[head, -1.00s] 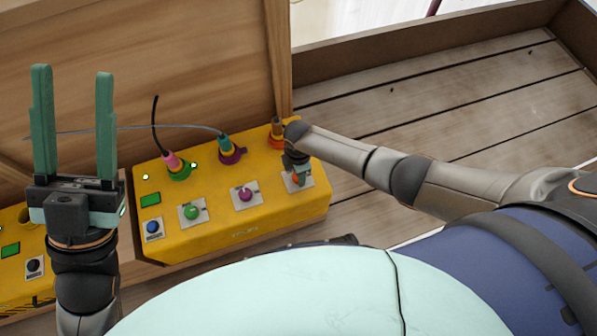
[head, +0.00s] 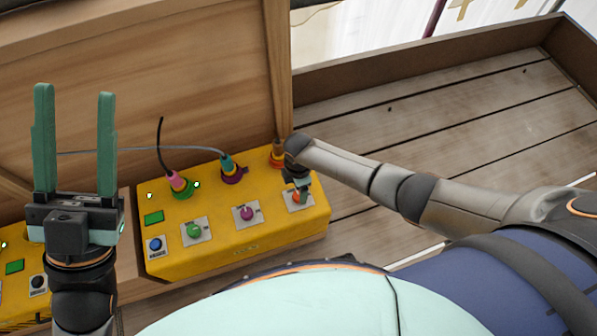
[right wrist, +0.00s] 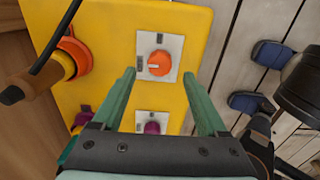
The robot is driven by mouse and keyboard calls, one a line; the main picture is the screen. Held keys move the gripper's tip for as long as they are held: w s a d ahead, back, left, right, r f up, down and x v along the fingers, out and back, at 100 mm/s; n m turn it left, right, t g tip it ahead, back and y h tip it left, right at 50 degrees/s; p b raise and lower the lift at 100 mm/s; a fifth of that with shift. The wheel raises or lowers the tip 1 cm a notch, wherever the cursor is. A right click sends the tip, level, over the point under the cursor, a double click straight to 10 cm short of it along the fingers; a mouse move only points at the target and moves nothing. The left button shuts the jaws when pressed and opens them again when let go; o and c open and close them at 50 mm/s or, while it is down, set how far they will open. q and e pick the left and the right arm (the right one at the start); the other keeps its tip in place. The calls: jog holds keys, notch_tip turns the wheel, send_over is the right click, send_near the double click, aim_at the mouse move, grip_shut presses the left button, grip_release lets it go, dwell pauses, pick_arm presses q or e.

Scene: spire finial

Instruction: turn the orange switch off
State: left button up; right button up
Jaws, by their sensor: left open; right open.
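The orange switch (head: 299,197) is a round knob on a white plate, at the right end of the yellow box (head: 240,256). In the right wrist view the orange switch (right wrist: 159,63) shows a pale mark on its face. My right gripper (right wrist: 160,78) is open there, with its fingertips either side of the switch's plate and nothing between them in its grasp. In the head view my right gripper (head: 300,184) is over the switch and partly hides it. My left gripper (head: 75,95) is open, empty and raised at the left, away from the switch.
A second yellow box (head: 14,290) stands at left. Wooden planks (head: 430,125) lie at right.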

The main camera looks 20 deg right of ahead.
aim_at(298, 195)
notch_tip(298, 195, up, 4)
jog(key=shift+r+p, duration=0.15)
jog(key=shift+p, duration=0.55)
pick_arm(q)
jog(key=w+f+n+g+y, duration=0.2)
jog(key=f+y, duration=0.1)
jog(key=f, duration=0.3)
jog(key=w+a+f+n+g+y+p, duration=0.1)
jog(key=w+f+n+y, duration=0.1)
jog(key=f, duration=0.5)
jog(key=w+a+f+n+g+y+p, duration=0.1)
jog(key=w+f+n+g+y, duration=0.1)
jog(key=f+n+y, duration=0.2)
notch_tip(298, 195, down, 3)
jog(key=shift+w+f+g+y, duration=0.2)
jog(key=shift+w+g+y, duration=0.15)
jog(key=shift+y, duration=0.55)
pick_arm(e)
notch_tip(298, 195, up, 4)
jog(key=shift+f, duration=0.1)
